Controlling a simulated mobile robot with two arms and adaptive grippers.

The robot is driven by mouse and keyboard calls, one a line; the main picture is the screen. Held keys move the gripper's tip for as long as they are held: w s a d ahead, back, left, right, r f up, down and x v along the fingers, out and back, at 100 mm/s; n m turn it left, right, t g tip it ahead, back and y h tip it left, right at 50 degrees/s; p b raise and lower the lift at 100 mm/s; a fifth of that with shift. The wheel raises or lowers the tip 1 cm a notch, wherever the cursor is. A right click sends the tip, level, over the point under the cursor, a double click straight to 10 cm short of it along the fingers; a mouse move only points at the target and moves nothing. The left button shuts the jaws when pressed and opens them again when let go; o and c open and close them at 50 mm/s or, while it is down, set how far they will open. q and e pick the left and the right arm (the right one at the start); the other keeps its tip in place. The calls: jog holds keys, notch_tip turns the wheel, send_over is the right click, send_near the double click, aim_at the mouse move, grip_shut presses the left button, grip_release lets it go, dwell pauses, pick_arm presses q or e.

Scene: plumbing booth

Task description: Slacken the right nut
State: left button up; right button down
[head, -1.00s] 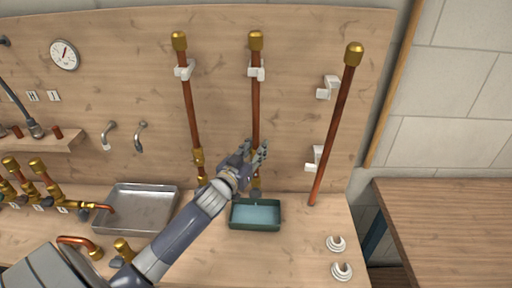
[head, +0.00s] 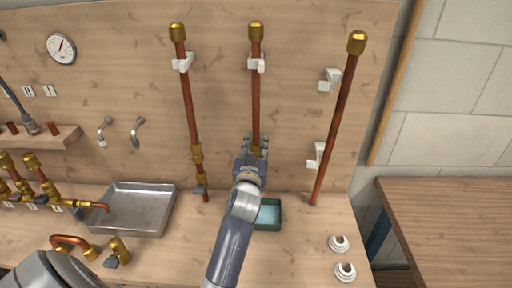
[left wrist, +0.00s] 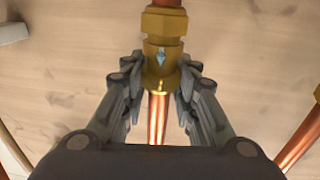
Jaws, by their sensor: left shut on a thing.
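My left gripper (head: 254,145) reaches up to the lower end of the middle copper pipe (head: 256,95) in the head view and hides most of the fitting there. In the left wrist view the brass fitting (left wrist: 163,54) stands upright, with a small pale blue arrow on its body. A hex nut (left wrist: 164,20) sits at its upper end. My left gripper (left wrist: 160,70) is shut on the lower part of this fitting, a finger on each side. Which nut the task calls the right one I cannot tell. My right gripper is not in view.
A left copper pipe (head: 187,95) with brass fittings and a leaning right copper pipe (head: 338,120) flank the middle one. A green tray (head: 270,226) lies below my gripper, a metal tray (head: 138,228) to the left. Two white fittings (head: 339,244) lie at the front right.

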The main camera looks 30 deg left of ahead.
aim_at(255, 117)
pick_arm(q)
jog(key=shift+r, duration=0.15)
jog(key=o, duration=0.8)
jog(key=shift+o, duration=1.4)
notch_tip(255, 117, up, 10)
jog(key=shift+f, duration=0.1)
